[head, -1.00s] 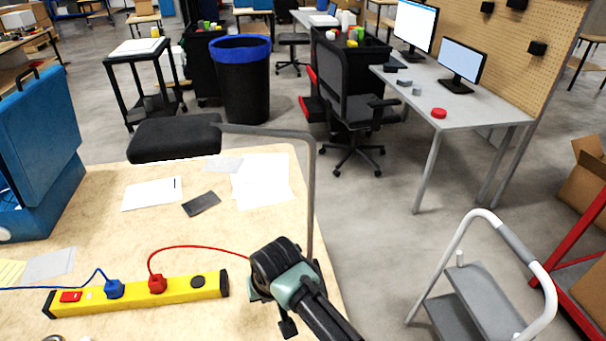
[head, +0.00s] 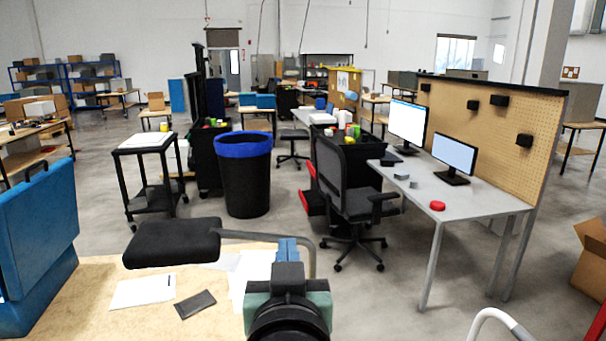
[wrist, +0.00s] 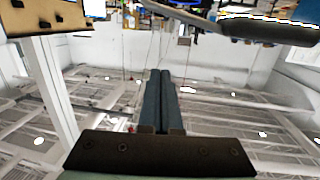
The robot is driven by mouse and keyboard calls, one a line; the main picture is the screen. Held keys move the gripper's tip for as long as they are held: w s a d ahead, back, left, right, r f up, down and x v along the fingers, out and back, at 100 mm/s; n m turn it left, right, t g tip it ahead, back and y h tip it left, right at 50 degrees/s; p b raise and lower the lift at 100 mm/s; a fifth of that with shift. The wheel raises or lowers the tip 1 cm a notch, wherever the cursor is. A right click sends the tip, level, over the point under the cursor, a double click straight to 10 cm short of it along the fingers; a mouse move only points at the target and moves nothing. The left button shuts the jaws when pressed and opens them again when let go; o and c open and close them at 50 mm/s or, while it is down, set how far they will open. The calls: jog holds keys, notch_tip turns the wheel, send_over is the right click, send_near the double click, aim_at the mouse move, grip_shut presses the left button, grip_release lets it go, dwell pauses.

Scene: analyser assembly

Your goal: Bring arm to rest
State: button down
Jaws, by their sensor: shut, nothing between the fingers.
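My gripper (head: 287,249) is at the lower middle of the head view, in front of the right part of the wooden workbench (head: 88,297). Its two blue-grey fingers point away from the camera and lie close together, with nothing held. In the wrist view the fingers (wrist: 161,100) show side by side and touching, against the ceiling and far wall of the hall. The yellow power strip and its plugs are out of view.
On the bench lie white paper (head: 143,291) and a dark flat device (head: 195,304). A black padded arm (head: 172,242) overhangs the bench's far edge. Beyond stand a black bin (head: 243,180), an office chair (head: 352,195) and a desk (head: 455,205). A blue case (head: 40,245) stands at left.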

jog(key=s+d+r+t, duration=0.1)
jog(key=s+r+t, duration=0.4)
jog(key=r, duration=0.8)
jog(key=s+d+r+t, duration=0.1)
jog(key=s+r+t, duration=0.4)
jog(key=s+r, duration=0.4)
notch_tip(320, 180, up, 4)
jog(key=shift+f+m+h, duration=0.15)
jog(key=shift+m+h, duration=0.15)
jog(key=shift+h, duration=0.1)
